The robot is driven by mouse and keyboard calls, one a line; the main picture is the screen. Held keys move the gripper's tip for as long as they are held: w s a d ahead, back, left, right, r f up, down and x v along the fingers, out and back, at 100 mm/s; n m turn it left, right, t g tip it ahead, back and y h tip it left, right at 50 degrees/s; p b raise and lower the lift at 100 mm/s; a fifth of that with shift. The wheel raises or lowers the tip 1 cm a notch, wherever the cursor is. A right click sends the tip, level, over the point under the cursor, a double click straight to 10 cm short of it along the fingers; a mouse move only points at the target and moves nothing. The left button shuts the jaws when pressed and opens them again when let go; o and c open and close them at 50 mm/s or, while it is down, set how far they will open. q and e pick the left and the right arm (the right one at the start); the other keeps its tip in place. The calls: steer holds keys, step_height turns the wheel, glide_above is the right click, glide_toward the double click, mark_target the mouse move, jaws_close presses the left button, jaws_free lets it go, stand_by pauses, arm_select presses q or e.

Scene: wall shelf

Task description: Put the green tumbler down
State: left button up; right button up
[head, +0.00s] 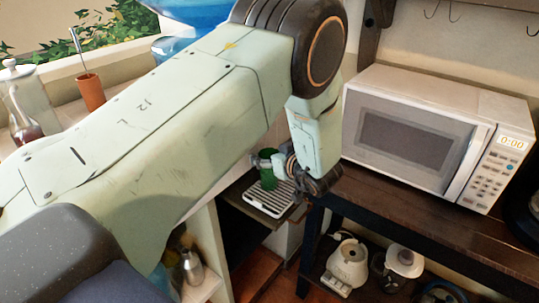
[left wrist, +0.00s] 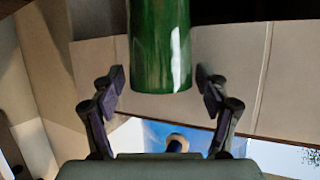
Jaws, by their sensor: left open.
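The green tumbler (head: 266,166) shows small in the head view, just left of my left gripper (head: 308,182) and partly hidden by it. It stands upright at a white slatted tray (head: 268,204); I cannot tell whether it rests on the tray. In the left wrist view the tumbler (left wrist: 160,45) fills the top middle, between the spread fingers of my left gripper (left wrist: 161,80). A gap shows on both sides of it, so the open fingers do not grip it. My right gripper is out of view.
A white microwave (head: 420,135) stands on the dark wooden counter (head: 440,220) to the right. A cream appliance (head: 347,265) and a white-lidded jar (head: 404,260) sit on the shelf below. A terracotta pot (head: 90,92) stands by the window.

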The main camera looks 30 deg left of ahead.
arm_select(q)
steer(key=p+v, duration=1.1)
steer(key=p, duration=0.1)
steer(key=shift+s+d+r, duration=0.15)
steer(key=shift+s+r, duration=0.05)
steer(key=shift+d, duration=0.1)
